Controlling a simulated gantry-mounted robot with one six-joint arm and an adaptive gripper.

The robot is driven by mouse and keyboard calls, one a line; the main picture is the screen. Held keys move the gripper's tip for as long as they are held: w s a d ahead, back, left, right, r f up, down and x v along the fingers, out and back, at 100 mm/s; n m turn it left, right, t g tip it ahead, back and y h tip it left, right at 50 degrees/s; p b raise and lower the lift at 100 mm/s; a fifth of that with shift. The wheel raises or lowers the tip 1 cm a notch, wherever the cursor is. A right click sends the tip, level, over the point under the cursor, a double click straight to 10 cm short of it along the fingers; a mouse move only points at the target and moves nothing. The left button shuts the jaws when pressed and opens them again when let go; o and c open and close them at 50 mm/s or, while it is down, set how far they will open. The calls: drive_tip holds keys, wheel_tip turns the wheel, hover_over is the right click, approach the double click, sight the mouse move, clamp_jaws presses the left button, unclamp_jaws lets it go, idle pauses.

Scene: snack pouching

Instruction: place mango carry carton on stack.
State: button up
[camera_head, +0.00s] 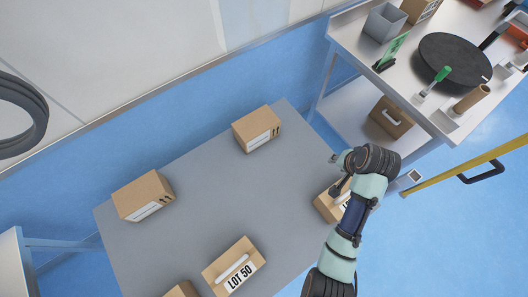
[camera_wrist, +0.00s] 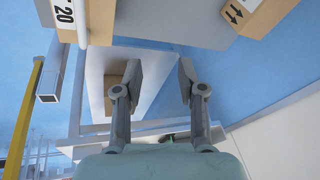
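I cannot tell which carton is the mango one. A brown carton with a white handle (camera_head: 235,268) and a "LOT 50" label lies at the front of the grey table. Another carton (camera_head: 326,207) is at the table's right edge, partly hidden by my arm. The wrist view shows a carton labelled "20" (camera_wrist: 62,14) at upper left, beside a pale bar. My gripper (camera_head: 340,174) is above the right edge of the table. In the wrist view its fingers (camera_wrist: 160,76) are apart, with nothing held between them. No clear stack of cartons shows.
Cartons stand at the grey table's back (camera_head: 257,130), left (camera_head: 143,196) and front edge (camera_head: 181,291). The table's middle (camera_head: 200,205) is clear. A workbench (camera_head: 418,92) with tools stands at upper right, with a handled carton (camera_head: 391,117) on its lower shelf. A yellow rail (camera_head: 455,170) runs right.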

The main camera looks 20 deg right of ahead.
drive_tip(key=w+a+r+n+t, duration=0.2)
drive_tip(key=w+a+r+n, duration=0.3)
drive_tip(key=a, duration=0.5)
drive_tip(key=a+r+n+t, duration=0.3)
drive_tip(key=a+r, duration=0.4)
drive_tip(key=a, duration=0.4)
drive_tip(key=a+r+n+t+y, duration=0.1)
drive_tip(key=a+r+n+t, duration=0.2)
drive_tip(key=a+r, duration=0.5)
drive_tip(key=a, duration=0.4)
drive_tip(key=shift+s+a+t, duration=0.15)
drive_tip(key=shift+a+t, duration=0.1)
drive_tip(key=shift+t, duration=0.15)
